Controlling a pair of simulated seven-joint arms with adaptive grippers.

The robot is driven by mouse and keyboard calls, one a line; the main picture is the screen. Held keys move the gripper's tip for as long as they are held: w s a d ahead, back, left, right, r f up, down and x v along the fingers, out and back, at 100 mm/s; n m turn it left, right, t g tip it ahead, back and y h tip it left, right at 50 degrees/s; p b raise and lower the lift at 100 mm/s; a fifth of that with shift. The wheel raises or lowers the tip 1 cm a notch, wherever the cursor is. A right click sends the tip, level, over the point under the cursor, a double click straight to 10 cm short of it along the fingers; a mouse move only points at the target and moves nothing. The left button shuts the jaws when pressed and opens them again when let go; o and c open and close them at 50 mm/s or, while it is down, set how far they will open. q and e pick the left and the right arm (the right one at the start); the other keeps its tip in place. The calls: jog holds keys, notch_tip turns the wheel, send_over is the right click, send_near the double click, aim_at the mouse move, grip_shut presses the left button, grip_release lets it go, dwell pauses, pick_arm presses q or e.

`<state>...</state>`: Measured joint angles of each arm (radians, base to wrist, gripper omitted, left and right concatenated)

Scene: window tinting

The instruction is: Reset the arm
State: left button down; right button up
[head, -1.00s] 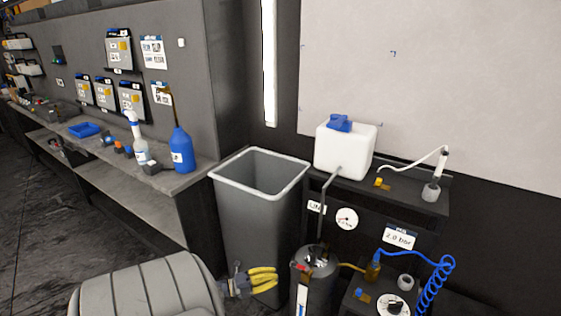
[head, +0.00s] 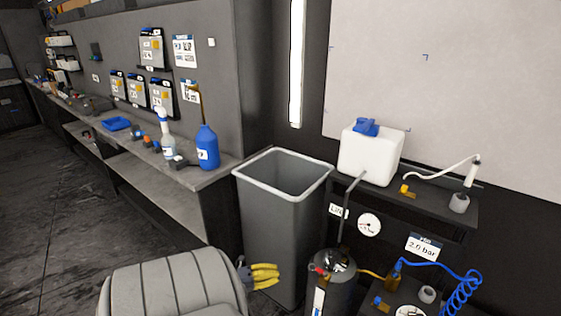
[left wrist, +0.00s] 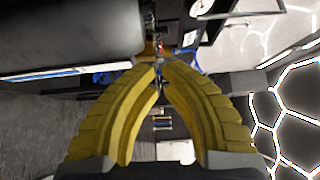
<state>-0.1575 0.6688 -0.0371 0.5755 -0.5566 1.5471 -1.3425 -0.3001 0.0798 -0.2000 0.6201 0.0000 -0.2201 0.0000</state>
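My left gripper (head: 277,275) shows in the head view as yellow ribbed fingers low in the middle, in front of the grey bin and just right of a grey padded shape that hides its wrist. In the left wrist view the two yellow fingers (left wrist: 160,68) bow inward and their tips come together, with nothing seen held between them. My right gripper is in neither view. Most of both arms is out of sight or hidden.
A tall grey bin (head: 256,220) stands behind the gripper. A ribbed grey padded shape (head: 172,285) is at its left. A dark pressure tank (head: 333,283) and a coiled blue hose (head: 461,296) are to the right. A workbench (head: 165,190) runs along the left; the floor (head: 50,220) there looks clear.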

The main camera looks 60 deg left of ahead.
pick_arm(q)
notch_tip(320, 180, down, 12)
jog(key=s+a+n+g+y, duration=0.25)
jog(key=n+g+y, duration=0.2)
jog(key=n, duration=0.25)
jog(key=s+d+f+n+g+y, duration=0.1)
jog(key=s+d+f+n+g, duration=0.25)
jog(key=f, duration=0.35)
jog(key=s+d+f+n+g+y, duration=0.25)
jog(key=s+d+f, duration=0.2)
jog(key=f, duration=0.25)
jog(key=s+d+f+n+g+h, duration=0.1)
jog(key=s+d+f+n+g, duration=0.1)
jog(key=s+d+f, duration=0.4)
jog(key=s+d+f+n+g, duration=0.2)
jog(key=s+d+f, duration=0.1)
jog(key=s+d, duration=0.45)
jog(key=s+d+f+h, duration=0.1)
jog(key=s+d, duration=0.2)
jog(key=d, duration=0.6)
jog(key=s+d+f+g, duration=0.1)
jog(key=s+d, duration=0.3)
jog(key=d, duration=0.5)
jog(key=shift+s+d+f+n+h, duration=0.2)
jog(key=shift+d+f+n+h, duration=0.1)
jog(key=shift+f+h, duration=0.15)
